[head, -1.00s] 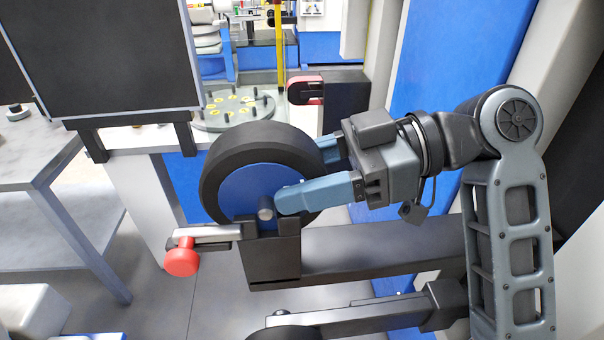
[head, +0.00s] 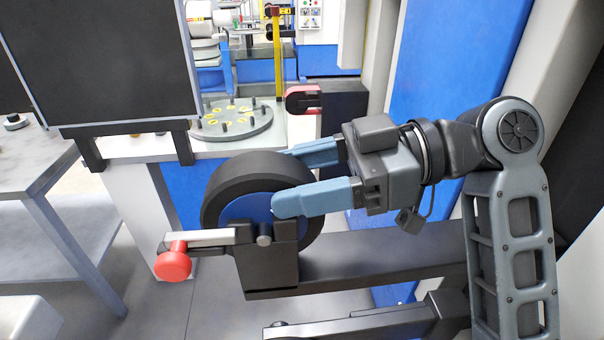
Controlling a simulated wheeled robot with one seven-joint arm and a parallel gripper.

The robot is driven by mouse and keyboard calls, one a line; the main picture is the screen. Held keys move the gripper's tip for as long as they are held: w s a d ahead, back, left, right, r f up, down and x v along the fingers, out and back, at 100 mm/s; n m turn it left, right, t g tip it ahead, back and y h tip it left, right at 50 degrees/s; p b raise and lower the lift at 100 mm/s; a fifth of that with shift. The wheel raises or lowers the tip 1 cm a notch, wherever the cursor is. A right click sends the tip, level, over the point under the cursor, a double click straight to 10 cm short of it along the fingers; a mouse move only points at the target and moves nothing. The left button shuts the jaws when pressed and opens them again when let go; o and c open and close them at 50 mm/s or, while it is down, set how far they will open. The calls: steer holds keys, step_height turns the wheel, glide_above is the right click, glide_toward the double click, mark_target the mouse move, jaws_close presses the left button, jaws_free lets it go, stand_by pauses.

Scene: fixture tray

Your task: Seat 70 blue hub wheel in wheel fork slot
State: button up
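The wheel, with a black tyre (head: 225,193) and a blue hub (head: 248,208), stands upright in the dark wheel fork (head: 270,272). The end of its axle (head: 264,240) shows in the notch at the top of the near fork plate, which hides the lower hub. How deep the axle sits is hard to see. My gripper (head: 282,179) has its two blue fingers on either side of the wheel's upper part. The near finger overlaps the hub in the picture; the far finger shows above the tyre. The fingers look spread and not clamped on the wheel.
A silver lever with a red knob (head: 173,265) sticks out left of the fork. A dark beam (head: 385,250) runs right from the fork under my arm. Behind are a round grey plate with pegs (head: 234,122) and a red-ended part (head: 302,98). A grey table (head: 40,165) stands left.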

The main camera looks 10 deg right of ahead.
steer(key=shift+o, duration=0.7)
steer(key=f, duration=0.1)
steer(key=f+g, duration=0.1)
steer(key=f, duration=0.1)
steer(key=shift+s+a+f+h, duration=0.15)
steer(key=shift+s+f+h, duration=0.05)
steer(key=shift+h, duration=0.2)
steer(key=shift+d+r, duration=0.1)
steer(key=shift+d, duration=0.3)
steer(key=d+r+t, duration=0.1)
steer(key=d+r, duration=0.3)
steer(key=d, duration=0.3)
steer(key=shift+d+r+y+b, duration=0.2)
steer(key=shift+r+y+b, duration=0.1)
steer(key=shift+y, duration=0.1)
steer(key=shift+a, duration=0.1)
